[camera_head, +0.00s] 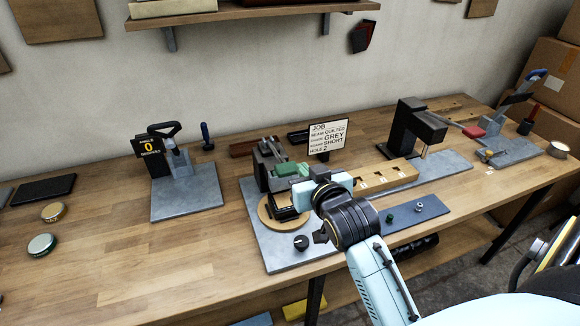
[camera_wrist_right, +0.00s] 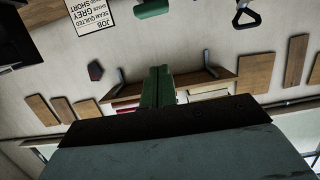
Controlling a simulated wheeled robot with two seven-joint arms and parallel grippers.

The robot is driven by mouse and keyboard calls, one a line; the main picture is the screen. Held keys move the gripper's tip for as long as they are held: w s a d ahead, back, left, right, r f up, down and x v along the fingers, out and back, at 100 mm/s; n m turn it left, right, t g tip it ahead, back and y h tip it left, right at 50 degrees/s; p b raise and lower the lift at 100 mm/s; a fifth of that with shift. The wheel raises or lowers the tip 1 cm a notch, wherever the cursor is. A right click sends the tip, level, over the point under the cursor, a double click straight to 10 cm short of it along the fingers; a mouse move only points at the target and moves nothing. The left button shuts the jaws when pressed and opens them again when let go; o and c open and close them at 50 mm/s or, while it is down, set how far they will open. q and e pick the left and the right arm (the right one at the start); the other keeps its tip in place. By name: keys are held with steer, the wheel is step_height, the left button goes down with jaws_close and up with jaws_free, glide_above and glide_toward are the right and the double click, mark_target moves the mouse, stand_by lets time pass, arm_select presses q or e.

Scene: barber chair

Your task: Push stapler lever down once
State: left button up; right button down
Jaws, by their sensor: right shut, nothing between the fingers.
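A lever device (camera_head: 181,160) stands on a grey plate at the left in the camera_head view; it looks most like the stapler, but I cannot be sure. Its black loop lever (camera_head: 163,131) is raised, beside a sign reading 0. The lever also seems to show in the right wrist view (camera_wrist_right: 247,14). My right gripper (camera_head: 302,171) is at the middle fixture, to the right of the lever and apart from it. In the right wrist view its green fingers (camera_wrist_right: 158,76) are together and empty. My left gripper is not in view.
A black press (camera_head: 413,128) and a blue-handled tool (camera_head: 536,76) are farther right. Bench is clear between left device and fixture.

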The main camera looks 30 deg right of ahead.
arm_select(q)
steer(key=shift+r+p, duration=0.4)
arm_select(e)
steer(key=w+d+f, duration=0.2)
steer(key=w+f, duration=0.4)
steer(key=w, duration=0.3)
steer(key=shift+w+f, duration=0.2)
steer(key=shift+f, duration=0.05)
steer(key=shift+d, duration=0.1)
